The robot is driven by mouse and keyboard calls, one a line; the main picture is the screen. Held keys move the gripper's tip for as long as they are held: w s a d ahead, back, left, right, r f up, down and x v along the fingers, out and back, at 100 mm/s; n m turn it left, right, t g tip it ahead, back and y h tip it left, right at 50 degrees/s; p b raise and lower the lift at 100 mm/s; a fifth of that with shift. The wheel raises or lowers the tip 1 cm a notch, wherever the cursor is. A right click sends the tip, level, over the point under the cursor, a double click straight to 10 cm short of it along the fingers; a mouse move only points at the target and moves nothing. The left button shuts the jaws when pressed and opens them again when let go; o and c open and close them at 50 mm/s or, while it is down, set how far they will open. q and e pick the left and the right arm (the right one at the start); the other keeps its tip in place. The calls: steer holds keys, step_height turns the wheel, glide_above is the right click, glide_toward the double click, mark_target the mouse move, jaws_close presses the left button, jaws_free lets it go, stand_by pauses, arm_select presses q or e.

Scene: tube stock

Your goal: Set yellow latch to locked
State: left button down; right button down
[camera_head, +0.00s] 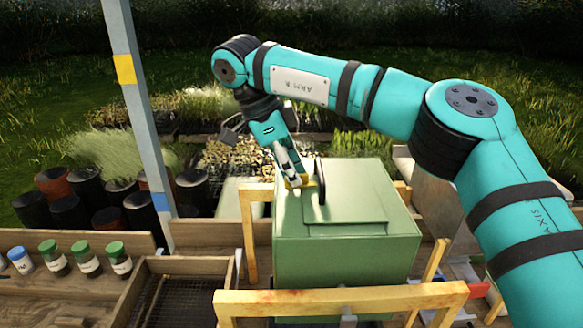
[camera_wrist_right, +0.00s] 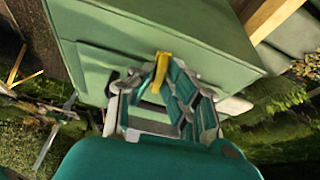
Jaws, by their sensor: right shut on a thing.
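The yellow latch (camera_head: 306,183) is a small bar on top of a pale green box (camera_head: 345,262), beside a dark upright disc or handle (camera_head: 320,181). My right gripper (camera_head: 299,182) reaches down to it from above and is shut on the latch. In the right wrist view the yellow latch (camera_wrist_right: 161,72) sits between the fingertips of the right gripper (camera_wrist_right: 158,84), against the green box (camera_wrist_right: 165,35). The fingers hide part of the latch, so its exact setting is hard to tell. My left gripper is not in view.
Yellow wooden rails (camera_head: 340,302) frame the box at the front and sides. A grey-blue post (camera_head: 139,120) rises left of the box. Dark pots stand behind.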

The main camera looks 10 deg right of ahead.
steer(key=shift+m, duration=0.5)
steer(key=c, duration=1.4)
jaws_free()
steer(key=shift+s, duration=0.1)
steer(key=v, duration=0.7)
steer(key=shift+r, duration=0.25)
steer(key=shift+a, duration=0.1)
